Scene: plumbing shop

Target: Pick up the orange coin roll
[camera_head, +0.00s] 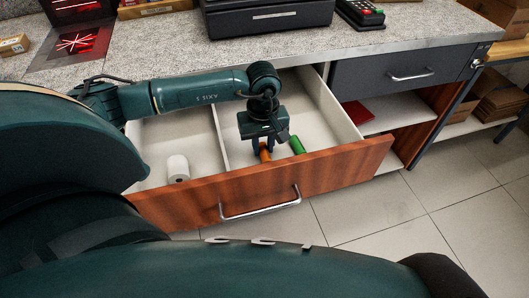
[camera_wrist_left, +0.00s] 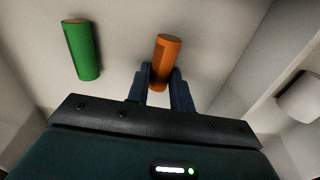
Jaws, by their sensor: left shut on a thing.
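The orange coin roll (camera_head: 265,152) is in the right compartment of the open drawer (camera_head: 335,162), near its front panel. My left gripper (camera_head: 262,147) reaches down into that compartment and is shut on the orange roll. In the left wrist view the orange roll (camera_wrist_left: 165,62) sits between the two fingers (camera_wrist_left: 158,84), its far end sticking out beyond them. I cannot tell whether it touches the drawer floor. A green coin roll (camera_head: 297,145) lies just right of the gripper. It also shows in the left wrist view (camera_wrist_left: 82,49), apart from the fingers. My right gripper is not in view.
A white paper roll (camera_head: 178,168) is in the left compartment, past the divider (camera_head: 220,137). The drawer's wooden front has a metal handle (camera_head: 260,204). Above is the speckled counter (camera_head: 160,45) with a black cash drawer (camera_head: 268,17) and a card terminal (camera_head: 361,12).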

